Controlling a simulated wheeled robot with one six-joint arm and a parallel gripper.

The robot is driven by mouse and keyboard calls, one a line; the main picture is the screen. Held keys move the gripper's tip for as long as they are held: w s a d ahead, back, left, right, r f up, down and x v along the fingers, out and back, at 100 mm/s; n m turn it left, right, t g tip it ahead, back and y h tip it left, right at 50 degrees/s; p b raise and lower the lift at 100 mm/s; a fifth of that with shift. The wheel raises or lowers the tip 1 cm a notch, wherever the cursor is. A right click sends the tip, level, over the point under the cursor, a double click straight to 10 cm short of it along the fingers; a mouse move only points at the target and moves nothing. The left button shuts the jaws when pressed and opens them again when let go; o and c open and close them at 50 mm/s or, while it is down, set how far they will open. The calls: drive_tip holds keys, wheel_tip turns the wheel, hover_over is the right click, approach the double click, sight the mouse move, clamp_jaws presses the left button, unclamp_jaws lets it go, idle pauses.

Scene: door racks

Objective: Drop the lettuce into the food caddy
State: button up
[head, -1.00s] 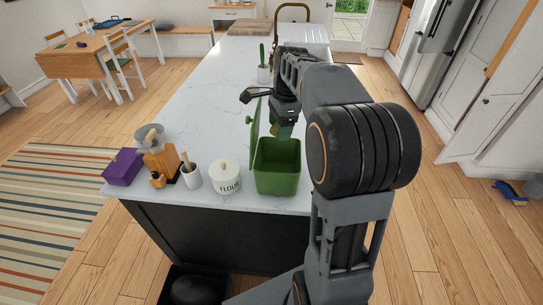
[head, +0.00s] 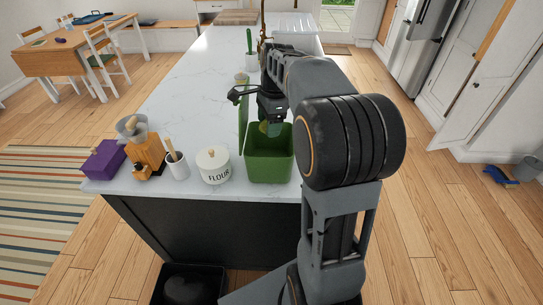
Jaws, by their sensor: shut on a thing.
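The food caddy (head: 270,168) is a green open-topped bin near the front edge of the white island, with its green lid (head: 243,118) standing up at its left. My gripper (head: 268,120) points down above the back part of the caddy's opening. It is shut on a small yellow-green piece, the lettuce (head: 269,128), which shows just below the jaws at the caddy's back rim. Most of the lettuce is hidden by the jaws, and I cannot tell how far it sits inside the rim.
Left of the caddy stand a white flour jar (head: 214,165), a white pot with utensils (head: 177,164), a wooden grinder (head: 146,152) and a purple box (head: 103,160). The marble top (head: 190,95) behind the jars is clear.

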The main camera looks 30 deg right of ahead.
drive_tip(key=o, duration=1)
drive_tip(key=shift+r, duration=0.1)
wheel_tip(320, 180, up, 14)
drive_tip(key=d+p, duration=0.1)
drive_tip(key=shift+s+d+f, duration=0.15)
drive_tip(key=shift+d+f, duration=0.1)
drive_tip(key=shift+d, duration=0.1)
